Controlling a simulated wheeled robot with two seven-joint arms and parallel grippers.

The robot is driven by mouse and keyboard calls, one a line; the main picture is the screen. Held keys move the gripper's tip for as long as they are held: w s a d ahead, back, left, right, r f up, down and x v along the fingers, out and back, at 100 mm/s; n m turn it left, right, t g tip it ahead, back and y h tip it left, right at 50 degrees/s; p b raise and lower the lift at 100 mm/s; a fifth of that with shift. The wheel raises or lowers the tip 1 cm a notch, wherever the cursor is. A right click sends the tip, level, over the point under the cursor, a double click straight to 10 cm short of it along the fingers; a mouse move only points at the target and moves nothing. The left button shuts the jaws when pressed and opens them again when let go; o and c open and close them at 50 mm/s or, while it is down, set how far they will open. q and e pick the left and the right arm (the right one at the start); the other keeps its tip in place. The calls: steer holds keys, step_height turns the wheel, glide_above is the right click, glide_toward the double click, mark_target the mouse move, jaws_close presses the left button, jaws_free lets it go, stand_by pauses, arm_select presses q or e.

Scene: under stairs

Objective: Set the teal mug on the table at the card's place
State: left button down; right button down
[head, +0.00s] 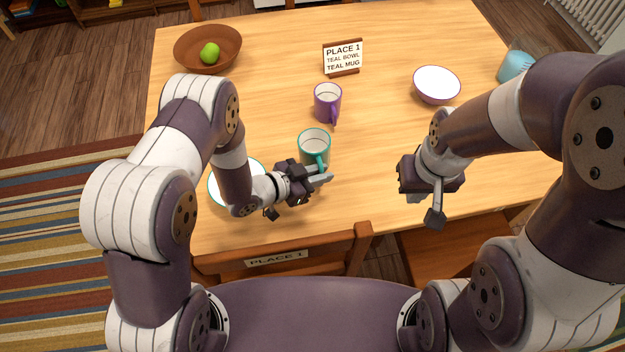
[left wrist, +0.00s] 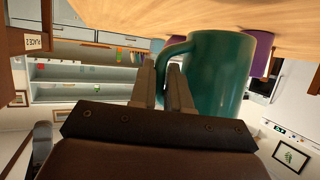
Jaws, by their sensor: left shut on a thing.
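The teal mug (head: 314,145) is upright at the near middle of the table (head: 390,130), its white inside facing up. My left gripper (head: 325,175) is shut on its handle; the left wrist view shows the fingers (left wrist: 165,85) at the handle of the mug (left wrist: 222,75). The mug's base is at or close to the tabletop; I cannot tell if it touches. The card (head: 343,57) stands at the back and reads PLACE 1, TEAL BOWL, TEAL MUG. My right gripper (head: 425,205) looks open and empty above the table's near right.
A teal-rimmed bowl (head: 226,172) is partly behind my left arm. A purple mug (head: 327,103) stands just behind the teal mug. A purple bowl (head: 437,85), a blue cup (head: 515,66) and a wooden bowl (head: 207,62) with a green fruit lie farther off. A chair (head: 290,262) labelled PLACE 1 is at the near edge.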

arm_select(q)
steer(key=shift+w+a+f, duration=0.15)
steer(key=shift+a+f, duration=0.15)
steer(key=shift+a, duration=0.1)
step_height(320, 180, down, 4)
steer(key=shift+f, duration=0.1)
steer(key=c, duration=1.1)
jaws_free()
